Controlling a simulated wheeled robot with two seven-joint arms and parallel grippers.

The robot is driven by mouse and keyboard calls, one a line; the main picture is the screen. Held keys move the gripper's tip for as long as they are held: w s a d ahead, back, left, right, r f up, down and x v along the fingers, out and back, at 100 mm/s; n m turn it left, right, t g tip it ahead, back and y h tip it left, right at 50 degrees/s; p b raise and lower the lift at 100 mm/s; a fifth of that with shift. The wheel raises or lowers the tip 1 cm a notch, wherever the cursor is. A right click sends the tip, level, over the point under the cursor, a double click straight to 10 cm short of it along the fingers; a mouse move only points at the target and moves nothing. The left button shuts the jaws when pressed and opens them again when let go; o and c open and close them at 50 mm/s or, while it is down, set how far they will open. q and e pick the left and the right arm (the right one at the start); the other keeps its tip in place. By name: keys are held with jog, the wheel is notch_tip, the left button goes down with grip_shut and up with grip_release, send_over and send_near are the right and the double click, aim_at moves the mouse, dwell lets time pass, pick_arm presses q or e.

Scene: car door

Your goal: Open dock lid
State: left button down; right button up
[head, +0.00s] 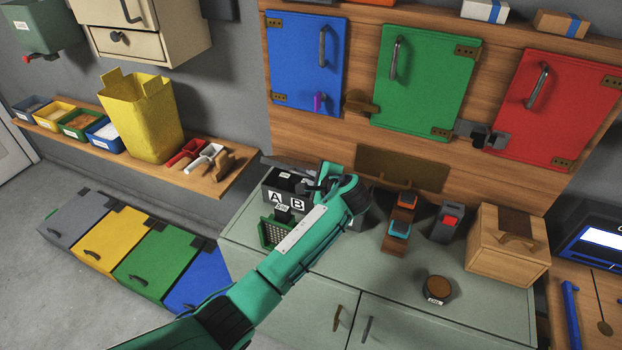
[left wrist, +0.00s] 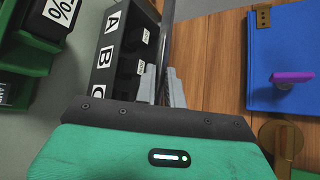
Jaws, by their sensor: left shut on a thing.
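The dock is a black box (head: 282,181) with white letter labels, on the grey-green cabinet top in the head view. The left wrist view shows its labelled compartments A, B and C (left wrist: 109,55) at upper left. My left gripper (head: 322,183) is at the dock's right side in the head view, partly hidden by its own wrist. In the left wrist view its grey fingers (left wrist: 163,86) are closed on a thin dark bar (left wrist: 166,40), which looks like part of the dock lid. How far the lid stands open is unclear. My right gripper is not in view.
Small orange and blue blocks (head: 400,228), a red-buttoned device (head: 447,222) and a wooden box (head: 507,245) stand to the right. Blue (head: 306,60), green and red panel doors hang behind.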

pick_arm(q)
jog(key=shift+d+r, duration=0.1)
dwell(0.3)
jog(key=c, duration=1.5)
grip_release()
jog(key=shift+w, duration=0.1)
